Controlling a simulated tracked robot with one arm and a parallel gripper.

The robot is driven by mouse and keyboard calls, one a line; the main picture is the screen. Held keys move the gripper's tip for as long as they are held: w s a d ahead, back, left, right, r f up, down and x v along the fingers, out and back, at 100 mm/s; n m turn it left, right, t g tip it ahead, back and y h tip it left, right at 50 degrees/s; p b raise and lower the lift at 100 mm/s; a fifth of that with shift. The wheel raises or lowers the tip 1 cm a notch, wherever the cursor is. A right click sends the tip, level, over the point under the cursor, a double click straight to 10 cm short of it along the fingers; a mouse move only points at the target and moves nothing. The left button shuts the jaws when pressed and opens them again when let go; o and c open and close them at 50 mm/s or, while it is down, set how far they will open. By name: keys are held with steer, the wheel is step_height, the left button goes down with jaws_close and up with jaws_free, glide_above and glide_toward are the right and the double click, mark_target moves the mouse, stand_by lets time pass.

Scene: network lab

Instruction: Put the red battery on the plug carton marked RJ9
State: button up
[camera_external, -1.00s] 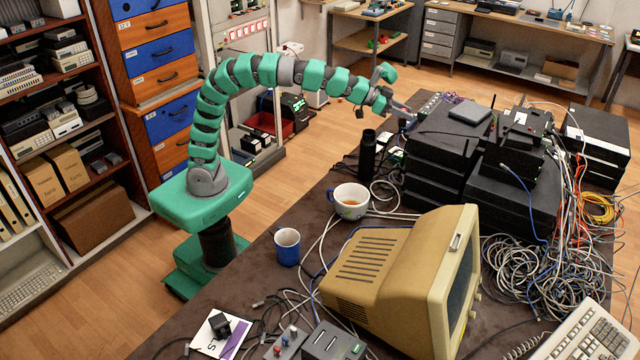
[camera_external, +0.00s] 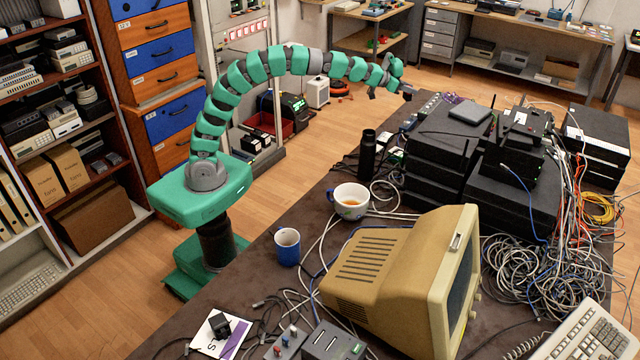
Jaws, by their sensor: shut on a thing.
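My gripper (camera_external: 391,91) is at the end of my green arm, raised in the air near the far left corner of the dark table. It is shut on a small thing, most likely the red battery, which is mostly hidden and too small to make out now. The gripper is apart from the table and left of the stacked black boxes. I cannot pick out a plug carton marked RJ9. Small items lie near that table corner, but no marking on them is legible.
A black cylinder (camera_external: 367,155) stands on the table (camera_external: 262,276) below my gripper. Black network boxes (camera_external: 440,150) are stacked to its right. A white mug (camera_external: 350,203), a blue mug (camera_external: 287,250), a beige monitor (camera_external: 385,285) and loose cables crowd the table.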

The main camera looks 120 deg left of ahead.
steer(key=b, duration=0.2)
glide_above(397, 152)
steer(key=f, duration=2.4)
steer(key=shift+w+a+f, duration=0.1)
steer(key=shift+w+a, duration=0.25)
steer(key=o, duration=1)
steer(key=shift+s+d+r+p, duration=0.35)
steer(key=shift+d+r, duration=0.1)
steer(key=shift+r, duration=0.05)
step_height(397, 152, up, 8)
steer(key=s+d+p, duration=0.2)
steer(key=shift+s+d, duration=0.2)
steer(key=shift+s, duration=0.05)
